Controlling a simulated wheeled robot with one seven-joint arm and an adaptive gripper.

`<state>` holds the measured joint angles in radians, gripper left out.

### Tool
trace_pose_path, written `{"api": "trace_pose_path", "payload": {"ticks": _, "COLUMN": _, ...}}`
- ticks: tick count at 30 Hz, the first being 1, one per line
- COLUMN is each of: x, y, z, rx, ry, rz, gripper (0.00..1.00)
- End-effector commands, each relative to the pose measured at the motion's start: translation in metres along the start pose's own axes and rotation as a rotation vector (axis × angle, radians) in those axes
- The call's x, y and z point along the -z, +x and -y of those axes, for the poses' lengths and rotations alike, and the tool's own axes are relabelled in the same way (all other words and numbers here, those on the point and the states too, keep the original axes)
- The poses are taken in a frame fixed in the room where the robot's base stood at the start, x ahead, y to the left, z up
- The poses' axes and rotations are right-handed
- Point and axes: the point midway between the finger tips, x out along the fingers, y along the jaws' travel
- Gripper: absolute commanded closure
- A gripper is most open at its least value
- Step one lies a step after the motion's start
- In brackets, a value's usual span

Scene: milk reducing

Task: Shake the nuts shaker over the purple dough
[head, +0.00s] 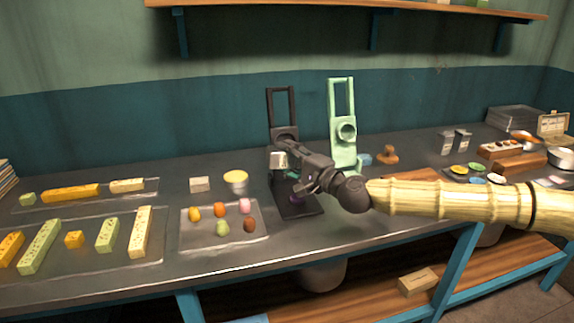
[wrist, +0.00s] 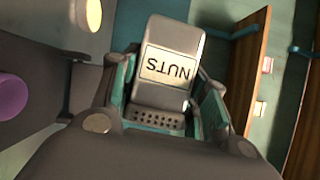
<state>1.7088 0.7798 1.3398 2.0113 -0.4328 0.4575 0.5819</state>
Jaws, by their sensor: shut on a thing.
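In the wrist view the purple dough (wrist: 10,96) is at the left edge, apart from the shaker. I cannot see any nuts falling.
A dark press (head: 283,132) and a mint-green press (head: 343,150) stand behind my gripper. A tray of small coloured doughs (head: 190,236) is to the left. Two more shakers (head: 454,141) stand at the right. The counter's front strip is clear.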

Motion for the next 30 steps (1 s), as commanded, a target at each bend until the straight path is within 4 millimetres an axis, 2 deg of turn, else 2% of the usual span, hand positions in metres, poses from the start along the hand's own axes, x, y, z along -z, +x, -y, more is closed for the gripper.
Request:
{"api": "trace_pose_path", "payload": {"ticks": 1, "x": 0.001, "y": -0.001, "z": -0.006, "rx": 0.008, "ry": 0.010, "rz": 0.000, "gripper": 0.83}}
{"api": "trace_pose_path", "payload": {"ticks": 30, "x": 0.003, "y": -0.002, "z": -0.035, "rx": 0.134, "ry": 0.243, "rz": 0.001, "gripper": 0.83}}
